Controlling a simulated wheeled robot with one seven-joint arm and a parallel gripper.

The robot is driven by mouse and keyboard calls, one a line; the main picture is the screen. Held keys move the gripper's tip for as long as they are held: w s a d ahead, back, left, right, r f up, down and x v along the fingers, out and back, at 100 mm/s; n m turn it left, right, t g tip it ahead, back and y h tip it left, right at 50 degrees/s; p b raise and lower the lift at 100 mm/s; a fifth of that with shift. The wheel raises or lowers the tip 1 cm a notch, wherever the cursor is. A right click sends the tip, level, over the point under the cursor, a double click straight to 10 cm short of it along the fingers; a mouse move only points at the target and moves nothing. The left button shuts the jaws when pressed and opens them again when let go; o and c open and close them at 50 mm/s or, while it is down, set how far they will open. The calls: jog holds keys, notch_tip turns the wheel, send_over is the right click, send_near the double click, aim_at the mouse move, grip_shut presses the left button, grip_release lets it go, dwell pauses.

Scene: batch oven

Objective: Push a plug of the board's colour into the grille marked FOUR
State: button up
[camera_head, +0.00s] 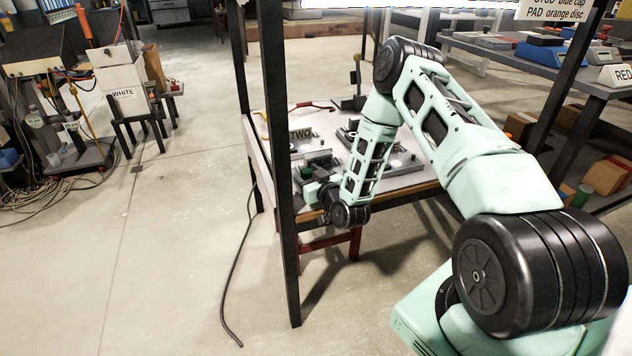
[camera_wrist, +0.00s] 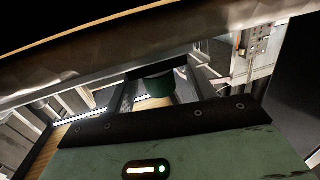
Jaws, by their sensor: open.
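The grille marked FOUR (camera_head: 320,158) is on the table (camera_head: 399,183), its sign partly hidden by my arm. A small green plug (camera_head: 306,172) shows at the near left side of that grille. My gripper (camera_head: 311,183) is low at the table's near left corner, close to the green plug. In the wrist view a dark green round thing (camera_wrist: 155,87), likely the same plug, shows between the two dark fingers of my gripper (camera_wrist: 158,92). The fingers are open; I cannot tell whether they touch it. I cannot make out the board's colour.
The grille marked TWO (camera_head: 300,134) lies farther back. A dark table post (camera_head: 282,150) stands just left of my gripper. A shelf with a RED sign (camera_head: 621,75) stands at right. The floor at left is mostly clear.

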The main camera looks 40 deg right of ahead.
jog(key=s+a, duration=0.1)
jog(key=s, duration=1.6)
jog(key=shift+r+b, duration=0.4)
jog(key=shift+b, duration=0.05)
jog(key=shift+a, duration=0.1)
